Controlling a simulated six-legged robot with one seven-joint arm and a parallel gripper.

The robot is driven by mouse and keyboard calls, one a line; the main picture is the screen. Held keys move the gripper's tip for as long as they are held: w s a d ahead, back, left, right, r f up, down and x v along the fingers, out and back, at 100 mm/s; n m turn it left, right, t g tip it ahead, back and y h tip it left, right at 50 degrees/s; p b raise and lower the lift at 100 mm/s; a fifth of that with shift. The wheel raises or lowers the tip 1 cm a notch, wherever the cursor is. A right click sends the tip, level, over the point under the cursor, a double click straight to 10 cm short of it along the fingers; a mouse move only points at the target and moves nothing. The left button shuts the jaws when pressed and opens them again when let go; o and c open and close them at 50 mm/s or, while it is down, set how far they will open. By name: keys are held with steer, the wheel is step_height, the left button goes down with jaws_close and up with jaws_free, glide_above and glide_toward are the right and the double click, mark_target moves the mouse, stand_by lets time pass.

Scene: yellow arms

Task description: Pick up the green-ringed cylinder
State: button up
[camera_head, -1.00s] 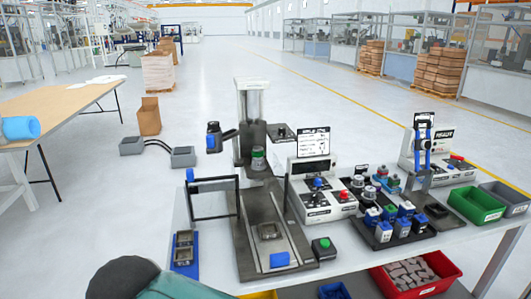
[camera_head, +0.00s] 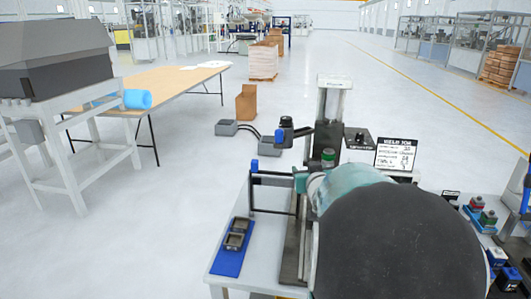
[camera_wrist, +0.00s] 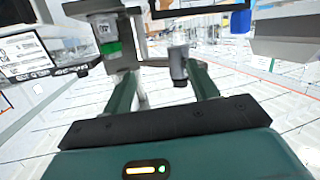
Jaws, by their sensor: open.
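The green-ringed cylinder (camera_head: 328,157) stands upright at the foot of the grey column on the welding station in the head view. In the wrist view its green band (camera_wrist: 112,48) shows upper left, beyond and outside my left-hand finger. My gripper (camera_wrist: 163,72) is open, with two dark green fingers spread and nothing held between them. A dark grey cylindrical part (camera_wrist: 178,62) shows beyond the gap between the fingers. In the head view my teal and black arm covers much of the station, and the fingers cannot be made out clearly.
A black frame with a blue block (camera_head: 254,166) stands left of the cylinder. A weld job sign (camera_head: 396,154) stands to its right. A blue tray with grey parts (camera_head: 233,246) lies at the table's left.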

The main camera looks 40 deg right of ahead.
steer(key=t+h, duration=0.1)
steer(key=t, duration=0.1)
glide_toward(331, 153)
steer(key=s, duration=0.2)
steer(key=shift+m, duration=0.4)
steer(key=x, duration=0.9)
steer(key=a+x, duration=0.1)
steer(key=x, duration=0.3)
steer(key=shift+w+d+f, duration=0.1)
steer(key=shift+w, duration=0.4)
steer(key=c, duration=1.1)
